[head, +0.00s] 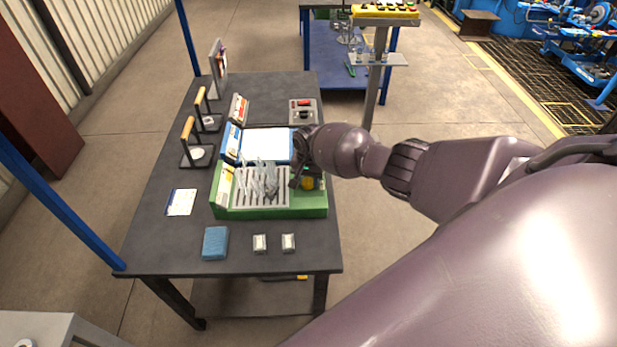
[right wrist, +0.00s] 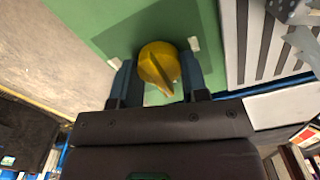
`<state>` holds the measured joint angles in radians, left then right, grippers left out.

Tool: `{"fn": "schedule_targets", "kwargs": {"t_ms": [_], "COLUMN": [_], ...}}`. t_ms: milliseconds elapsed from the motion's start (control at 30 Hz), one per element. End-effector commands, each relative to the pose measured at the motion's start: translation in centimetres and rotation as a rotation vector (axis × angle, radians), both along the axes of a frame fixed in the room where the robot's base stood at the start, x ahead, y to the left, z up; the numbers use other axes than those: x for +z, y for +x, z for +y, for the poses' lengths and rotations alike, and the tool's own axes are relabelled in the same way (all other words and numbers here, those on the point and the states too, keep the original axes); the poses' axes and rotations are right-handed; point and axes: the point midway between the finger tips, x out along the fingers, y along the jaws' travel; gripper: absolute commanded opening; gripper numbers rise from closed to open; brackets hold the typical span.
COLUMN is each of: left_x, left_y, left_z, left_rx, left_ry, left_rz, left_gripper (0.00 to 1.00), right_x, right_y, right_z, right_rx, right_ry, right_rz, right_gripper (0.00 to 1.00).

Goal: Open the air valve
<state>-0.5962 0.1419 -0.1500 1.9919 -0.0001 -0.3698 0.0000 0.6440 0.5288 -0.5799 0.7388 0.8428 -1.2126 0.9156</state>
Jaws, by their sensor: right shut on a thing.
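The air valve is a round yellow knob (right wrist: 158,66) with a raised ridge, on the green top of a small unit. In the head view the knob (head: 308,184) shows partly behind my gripper, at the right end of the green unit (head: 270,211). My right gripper (right wrist: 158,76) has one blue finger on each side of the knob and is shut on it. In the head view the right gripper (head: 301,180) reaches down over the unit from the right. The knob's ridge points toward the gripper body in the wrist view. My left gripper is not in view.
Clear pieces lie on a slotted grey grate (head: 240,201) beside the knob. A blue unit (head: 228,150) stands behind. The dark table (head: 160,240) also holds a blue pad (head: 215,243), two small blocks and wooden-handled tools (head: 188,130). A stand (head: 375,80) rises behind my arm.

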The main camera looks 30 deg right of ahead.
Motion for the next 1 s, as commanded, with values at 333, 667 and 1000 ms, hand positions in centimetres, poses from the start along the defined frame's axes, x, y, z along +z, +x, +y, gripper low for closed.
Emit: {"fn": "schedule_targets", "kwargs": {"t_ms": [333, 667, 1000], "left_x": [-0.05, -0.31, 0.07], "left_y": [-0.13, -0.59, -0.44], "left_z": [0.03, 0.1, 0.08], "left_rx": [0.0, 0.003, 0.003], "left_ry": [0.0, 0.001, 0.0], "left_rz": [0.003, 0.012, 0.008], "left_gripper": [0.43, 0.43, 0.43], "right_x": [-0.16, -0.09, 0.64], "right_y": [-0.14, -0.08, 0.03], "right_z": [-0.05, -0.05, -0.04], "right_rx": [-0.014, -0.012, -0.01], "right_ry": [-0.001, -0.001, 0.0], "right_rz": [0.004, 0.002, -0.001], "right_gripper": [0.17, 0.67, 0.67]}}
